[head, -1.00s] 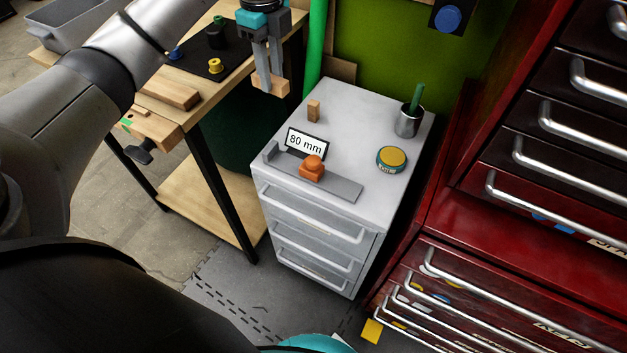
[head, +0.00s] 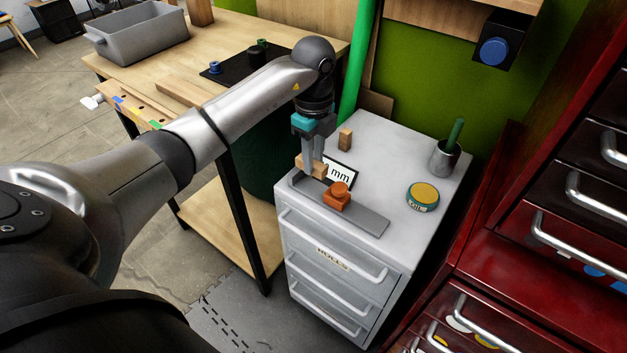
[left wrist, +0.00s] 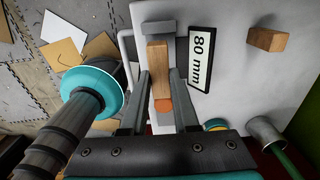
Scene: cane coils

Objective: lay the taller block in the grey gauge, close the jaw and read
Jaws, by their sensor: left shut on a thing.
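My left gripper (head: 311,163) points down over the left end of the grey gauge (head: 366,217) and is shut on a wooden block (head: 318,172). In the left wrist view, this block (left wrist: 158,72) lies lengthwise between the gauge's end stop and its orange jaw (left wrist: 163,105). I cannot tell whether it touches the gauge bed. The orange jaw (head: 338,194) sits to the right of the held block in the head view. The gauge's display (left wrist: 201,57) reads 80 mm; my gripper partly hides it in the head view. A second wooden block (head: 345,139) stands behind the gauge.
The gauge is on a grey drawer cabinet (head: 408,250). A round yellow-topped tin (head: 423,196) and a metal cup (head: 444,160) with a green stick stand to the right. A wooden workbench (head: 230,32) is left, and a red tool chest (head: 500,240) is right.

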